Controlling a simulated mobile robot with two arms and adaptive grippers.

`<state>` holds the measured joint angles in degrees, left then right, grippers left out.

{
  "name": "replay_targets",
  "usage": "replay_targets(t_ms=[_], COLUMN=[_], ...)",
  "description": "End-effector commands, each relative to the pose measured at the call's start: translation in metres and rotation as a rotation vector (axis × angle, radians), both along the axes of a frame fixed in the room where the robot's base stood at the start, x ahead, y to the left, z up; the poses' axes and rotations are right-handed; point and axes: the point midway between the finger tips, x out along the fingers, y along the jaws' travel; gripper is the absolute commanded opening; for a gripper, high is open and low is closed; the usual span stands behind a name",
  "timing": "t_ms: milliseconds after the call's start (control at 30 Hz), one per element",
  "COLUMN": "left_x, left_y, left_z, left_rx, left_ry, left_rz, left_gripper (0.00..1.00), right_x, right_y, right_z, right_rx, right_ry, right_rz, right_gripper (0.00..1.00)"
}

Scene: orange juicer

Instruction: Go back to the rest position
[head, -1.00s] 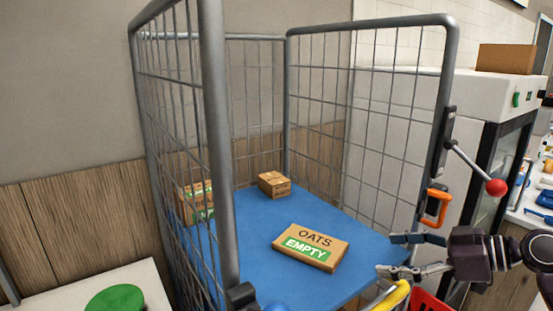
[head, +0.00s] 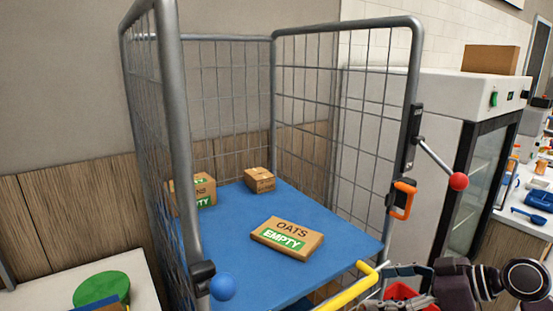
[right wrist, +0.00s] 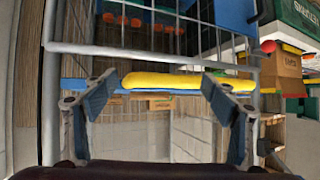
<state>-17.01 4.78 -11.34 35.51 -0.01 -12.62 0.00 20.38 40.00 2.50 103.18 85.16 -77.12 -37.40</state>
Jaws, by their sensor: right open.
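My right gripper (head: 383,285) is at the lower right of the head view, just outside the front right corner of a wire cage trolley. It is open. In the right wrist view its two fingers (right wrist: 157,92) stand wide apart with nothing held between them; the yellow handle bar (right wrist: 172,81) shows beyond the gap. The same yellow bar (head: 347,290) shows in the head view, left of the gripper. My left gripper is in neither view.
The trolley's blue shelf (head: 225,235) holds a flat OATS EMPTY box (head: 287,238), a small carton (head: 259,180) and another EMPTY box (head: 203,188). A red-knobbed lever (head: 458,181) and orange latch (head: 402,200) stick out at right. A fridge (head: 432,150) and cluttered counter stand beyond.

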Motion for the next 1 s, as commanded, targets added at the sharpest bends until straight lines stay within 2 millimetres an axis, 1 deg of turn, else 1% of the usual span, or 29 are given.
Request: replay_targets(t_ms=[33, 167, 267, 367, 400, 467, 500, 533, 600, 700, 833, 1000], left_x=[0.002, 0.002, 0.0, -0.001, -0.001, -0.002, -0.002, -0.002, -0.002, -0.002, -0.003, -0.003], left_y=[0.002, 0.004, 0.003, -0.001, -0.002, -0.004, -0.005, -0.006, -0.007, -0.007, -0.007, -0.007], left_z=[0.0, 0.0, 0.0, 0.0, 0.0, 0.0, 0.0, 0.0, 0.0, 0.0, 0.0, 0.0], left_rx=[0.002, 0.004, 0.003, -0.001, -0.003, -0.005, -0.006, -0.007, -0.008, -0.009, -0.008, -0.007], left_ry=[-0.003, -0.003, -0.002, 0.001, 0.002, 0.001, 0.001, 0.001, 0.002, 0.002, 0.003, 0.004], left_rz=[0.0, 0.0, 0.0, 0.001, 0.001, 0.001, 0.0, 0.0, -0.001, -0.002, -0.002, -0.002], left_gripper=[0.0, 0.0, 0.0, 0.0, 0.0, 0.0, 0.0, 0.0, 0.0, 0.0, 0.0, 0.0], right_x=[-0.005, -0.02, -0.038, -0.071, -0.089, -0.117, -0.135, -0.148, -0.175, -0.204, -0.235, -0.267], right_y=[0.005, 0.015, 0.025, 0.039, 0.045, 0.052, 0.055, 0.056, 0.057, 0.054, 0.048, 0.037], right_z=[-0.014, -0.051, -0.088, -0.138, -0.16, -0.189, -0.204, -0.213, -0.229, -0.24, -0.246, -0.247], right_rx=[-0.014, -0.059, -0.104, -0.169, -0.199, -0.246, -0.274, -0.293, -0.332, -0.371, -0.405, -0.44], right_ry=[0.022, 0.083, 0.144, 0.23, 0.271, 0.328, 0.361, 0.384, 0.429, 0.475, 0.518, 0.565], right_rz=[-0.002, -0.022, -0.045, -0.088, -0.115, -0.168, -0.207, -0.24, -0.312, -0.405, -0.511, -0.64], right_gripper=[0.78, 0.78, 0.78, 0.78, 0.78, 0.78, 0.78, 0.78, 0.78, 0.78, 0.78, 0.78])
